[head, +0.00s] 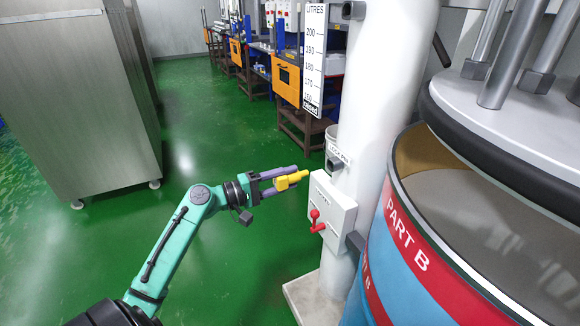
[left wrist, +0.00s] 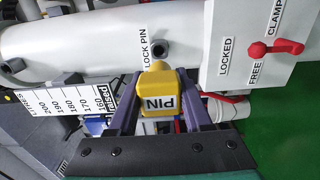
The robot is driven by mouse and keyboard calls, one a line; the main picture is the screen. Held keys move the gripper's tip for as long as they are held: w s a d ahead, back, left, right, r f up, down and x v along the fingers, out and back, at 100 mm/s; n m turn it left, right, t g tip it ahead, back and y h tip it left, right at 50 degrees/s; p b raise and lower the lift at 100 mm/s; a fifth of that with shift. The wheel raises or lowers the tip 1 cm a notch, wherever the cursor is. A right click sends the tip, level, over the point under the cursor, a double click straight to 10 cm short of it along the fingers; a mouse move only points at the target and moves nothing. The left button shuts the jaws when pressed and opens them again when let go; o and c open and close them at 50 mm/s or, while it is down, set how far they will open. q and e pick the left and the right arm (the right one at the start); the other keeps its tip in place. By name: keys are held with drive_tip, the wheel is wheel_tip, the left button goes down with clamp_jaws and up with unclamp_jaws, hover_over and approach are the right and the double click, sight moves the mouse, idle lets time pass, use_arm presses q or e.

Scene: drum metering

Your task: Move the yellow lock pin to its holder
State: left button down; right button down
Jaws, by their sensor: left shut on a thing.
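The yellow lock pin (head: 290,180) is held between the purple fingers of my left gripper (head: 282,180), which is shut on it. In the left wrist view the pin's block (left wrist: 160,98) shows the word PIN, and its narrow tip points at the column. A grey socket (head: 334,164) with a dark opening and a LOCK PIN label stands on the white column, just right of and above the pin's tip. In the left wrist view this socket (left wrist: 160,47) lies just beyond the tip, with a small gap. My right gripper is not in view.
A white box with a red lever (head: 316,222) is on the column, close below and right of the gripper. A litre scale (head: 313,60) hangs above. The PART B drum (head: 420,240) stands at right. A steel cabinet (head: 75,100) is at left. Green floor between is clear.

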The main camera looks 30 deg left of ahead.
sight(306, 171)
use_arm(q)
drive_tip(key=shift+r, duration=0.1)
drive_tip(key=shift+w+d, duration=0.15)
drive_tip(key=shift+w, duration=0.15)
drive_tip(key=shift+p+x, duration=0.5)
drive_tip(key=shift+x, duration=2.05)
drive_tip(key=shift+d, duration=0.1)
drive_tip(key=shift+x, duration=1.85)
drive_tip(key=shift+c, duration=1.3)
unclamp_jaws()
